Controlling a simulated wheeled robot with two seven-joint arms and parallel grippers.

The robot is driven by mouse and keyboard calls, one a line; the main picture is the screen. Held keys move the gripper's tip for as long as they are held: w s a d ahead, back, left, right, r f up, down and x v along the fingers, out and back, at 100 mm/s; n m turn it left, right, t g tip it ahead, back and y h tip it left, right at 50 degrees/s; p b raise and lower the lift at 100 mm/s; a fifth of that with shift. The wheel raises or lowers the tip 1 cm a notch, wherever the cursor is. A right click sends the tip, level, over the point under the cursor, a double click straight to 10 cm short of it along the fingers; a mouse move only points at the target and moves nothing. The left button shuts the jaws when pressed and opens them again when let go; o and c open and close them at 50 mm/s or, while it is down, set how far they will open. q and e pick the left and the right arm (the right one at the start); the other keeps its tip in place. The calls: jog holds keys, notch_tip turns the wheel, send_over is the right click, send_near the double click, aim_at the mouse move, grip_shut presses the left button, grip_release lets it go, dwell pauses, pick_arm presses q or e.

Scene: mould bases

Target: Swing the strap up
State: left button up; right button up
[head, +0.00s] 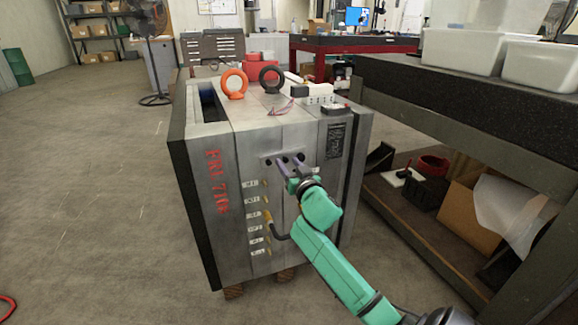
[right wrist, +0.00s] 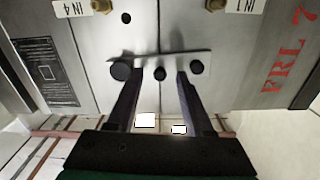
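The strap is a narrow metal bar (right wrist: 162,59) with black round bolts, lying level across the seam of the mould base's front face in the right wrist view. In the head view the strap (head: 276,161) is partly covered by my right gripper. The mould base (head: 236,190) is a large grey metal block with red lettering. My right gripper (head: 287,163) is open, its fingers pointing at the face. In the right wrist view its two fingertips (right wrist: 160,75) lie either side of the middle bolt, close to the strap; contact cannot be told. My left gripper is not in view.
An orange eye bolt (head: 234,84) and a black one (head: 270,79) stand on top of the block. A column of fittings with tags (head: 252,201) runs below the strap. A dark workbench (head: 475,105) stands close on the right.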

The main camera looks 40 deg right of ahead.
grip_shut()
jog(key=shift+f, duration=0.1)
dwell(1.2)
